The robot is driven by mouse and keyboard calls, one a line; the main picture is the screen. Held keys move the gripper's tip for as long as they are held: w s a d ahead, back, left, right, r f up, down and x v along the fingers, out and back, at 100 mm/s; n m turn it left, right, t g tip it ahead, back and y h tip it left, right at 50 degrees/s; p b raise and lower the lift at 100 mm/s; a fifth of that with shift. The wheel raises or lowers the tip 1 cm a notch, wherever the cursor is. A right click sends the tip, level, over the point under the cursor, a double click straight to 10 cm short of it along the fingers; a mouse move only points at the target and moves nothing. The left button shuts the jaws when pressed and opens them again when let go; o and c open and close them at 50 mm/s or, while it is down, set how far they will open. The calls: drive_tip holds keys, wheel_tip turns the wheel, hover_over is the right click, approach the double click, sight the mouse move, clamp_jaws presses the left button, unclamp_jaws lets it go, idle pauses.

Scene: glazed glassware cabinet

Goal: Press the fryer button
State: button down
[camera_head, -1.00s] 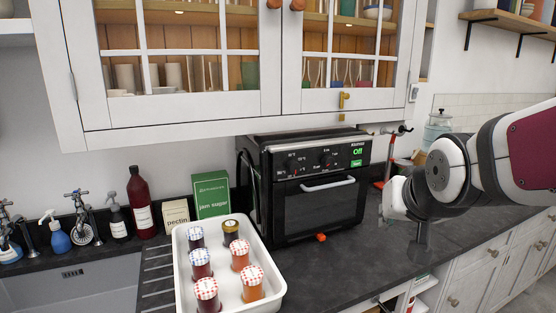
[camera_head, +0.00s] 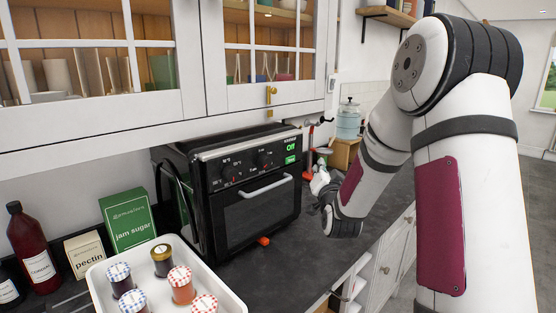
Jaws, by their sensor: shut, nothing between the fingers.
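The fryer (camera_head: 228,195) is a black countertop oven with a glass door, a silver handle and knobs, standing on the dark worktop below the wall cabinet. At the right of its front panel, a small green screen (camera_head: 290,147) reads "Off". A small green button (camera_head: 291,160) sits just below it, lit and unobstructed. My gripper (camera_head: 318,180) shows small beside the fryer's right front edge, a little right of and below the button, apart from it as far as I can see. It is shut and empty; its fingertips are hard to make out.
A white tray (camera_head: 226,292) of lidded jars, a green jam sugar box (camera_head: 128,221) and a pectin box (camera_head: 84,254) stand left of the fryer. The glazed cabinet (camera_head: 90,120) hangs above. A blue glass jar (camera_head: 349,120) stands behind my arm.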

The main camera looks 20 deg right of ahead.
drive_tip(key=shift+w+d+f+m+h, duration=0.15)
drive_tip(key=shift+d+f+m+h, duration=0.15)
drive_tip(key=shift+d+m+h, duration=0.25)
drive_tip(key=shift+d, duration=0.1)
drive_tip(key=b, duration=0.4)
approach(297, 152)
drive_tip(key=w+d, duration=0.2)
drive_tip(key=d, duration=0.1)
drive_tip(key=shift+w+a+r, duration=0.2)
drive_tip(key=shift+w+a, duration=0.1)
drive_tip(key=shift+a, duration=0.05)
idle(0.9)
drive_tip(key=shift+w+a+b, duration=0.15)
drive_tip(key=shift+w+b, duration=0.15)
drive_tip(key=shift+w, duration=0.1)
drive_tip(key=shift+w+a, duration=0.15)
drive_tip(key=shift+w, duration=0.2)
idle(0.6)
drive_tip(key=shift+s, duration=0.15)
drive_tip(key=shift+s+d, duration=0.25)
drive_tip(key=shift+s, duration=0.35)
